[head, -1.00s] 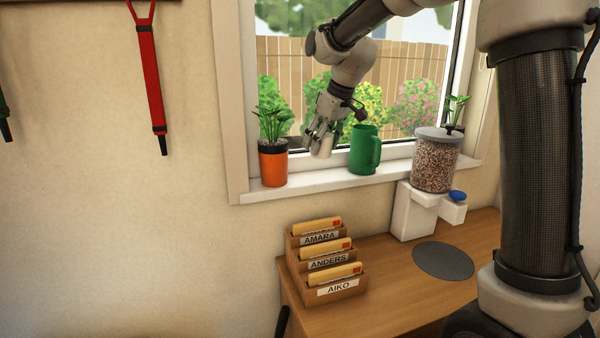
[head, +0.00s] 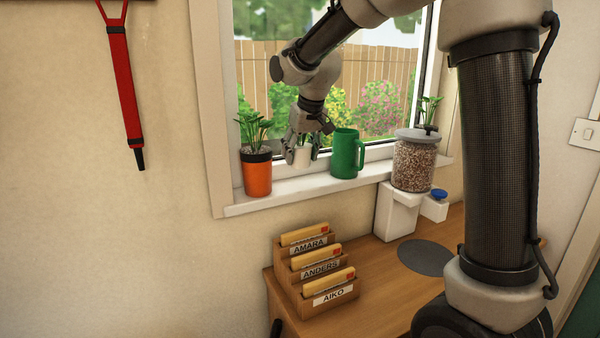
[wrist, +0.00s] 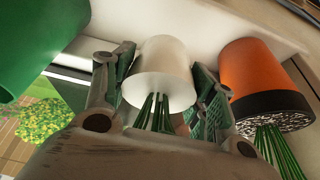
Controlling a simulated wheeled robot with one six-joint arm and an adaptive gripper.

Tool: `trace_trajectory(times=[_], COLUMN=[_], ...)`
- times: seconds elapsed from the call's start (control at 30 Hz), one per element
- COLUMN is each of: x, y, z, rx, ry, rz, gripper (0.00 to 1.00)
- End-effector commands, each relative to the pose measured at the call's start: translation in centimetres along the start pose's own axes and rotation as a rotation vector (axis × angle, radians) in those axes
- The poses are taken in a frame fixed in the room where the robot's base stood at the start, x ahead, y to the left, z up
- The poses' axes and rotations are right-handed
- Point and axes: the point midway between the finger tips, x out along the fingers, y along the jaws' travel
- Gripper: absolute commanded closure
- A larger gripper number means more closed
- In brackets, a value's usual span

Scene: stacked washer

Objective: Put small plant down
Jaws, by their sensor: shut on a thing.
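The small plant is in a white pot (wrist: 160,72) with thin green stems, seen between the fingers in the wrist view. My gripper (head: 302,153) is shut on this pot, with one finger on each side. In the head view the white pot (head: 303,157) is partly hidden by the fingers. It is at the windowsill (head: 290,191), between the orange pot and the green mug. I cannot tell whether its base touches the sill.
An orange pot with a plant (head: 257,174) stands close on the left, and a green mug (head: 346,154) close on the right. A jar of grains (head: 414,165) is farther right. A letter rack (head: 320,285) stands on the wooden desk (head: 385,300) below.

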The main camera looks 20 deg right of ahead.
Motion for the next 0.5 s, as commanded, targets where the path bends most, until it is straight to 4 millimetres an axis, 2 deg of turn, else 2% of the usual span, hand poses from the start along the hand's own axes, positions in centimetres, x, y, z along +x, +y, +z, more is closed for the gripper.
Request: trace_trajectory(times=[0.4,0.5], x=[4.5,4.6], y=[0.0,0.0], z=[1.9,1.9], rx=[-0.001,-0.001], ry=[-0.001,0.002], rz=[0.0,0.0], gripper=[0.72,0.72])
